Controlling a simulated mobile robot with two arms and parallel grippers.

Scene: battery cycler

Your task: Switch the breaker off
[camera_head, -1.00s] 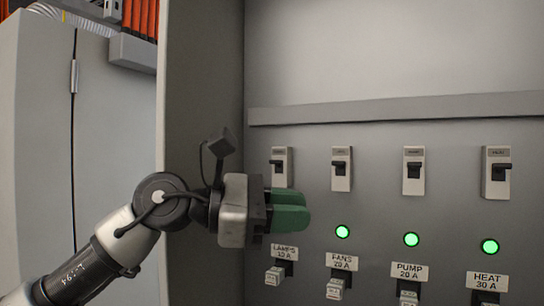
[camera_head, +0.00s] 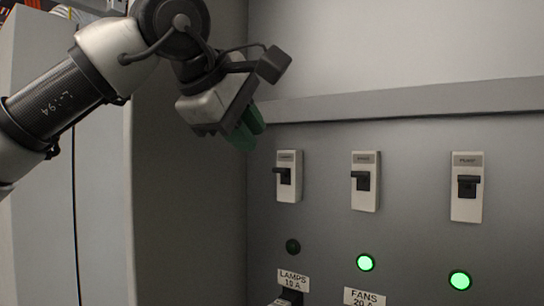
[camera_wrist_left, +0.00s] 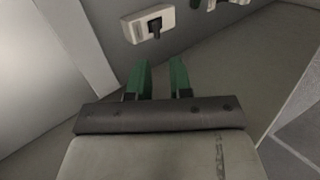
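Breakers with black levers on pale plates sit in a row on the grey panel: the lamps breaker (camera_head: 288,192), the fans breaker (camera_head: 365,200) and the pump breaker (camera_head: 467,208). The lamps indicator light (camera_head: 293,246) is dark. The fans light (camera_head: 365,263) and pump light (camera_head: 460,280) glow green. My left gripper (camera_head: 245,138) is up and left of the lamps breaker, its green fingers pointing down-right, apart from it. In the left wrist view the fingers (camera_wrist_left: 160,68) are apart with nothing between them, and a breaker (camera_wrist_left: 148,24) lies beyond. My right gripper is not in view.
A grey side wall (camera_head: 185,220) stands just left of the panel, close to my left arm. A horizontal ledge (camera_head: 400,103) runs above the breakers. The labels "LAMPS 10 A" (camera_head: 293,279) and "FANS 20 A" (camera_head: 364,297) are below the lights. The space before the breakers is clear.

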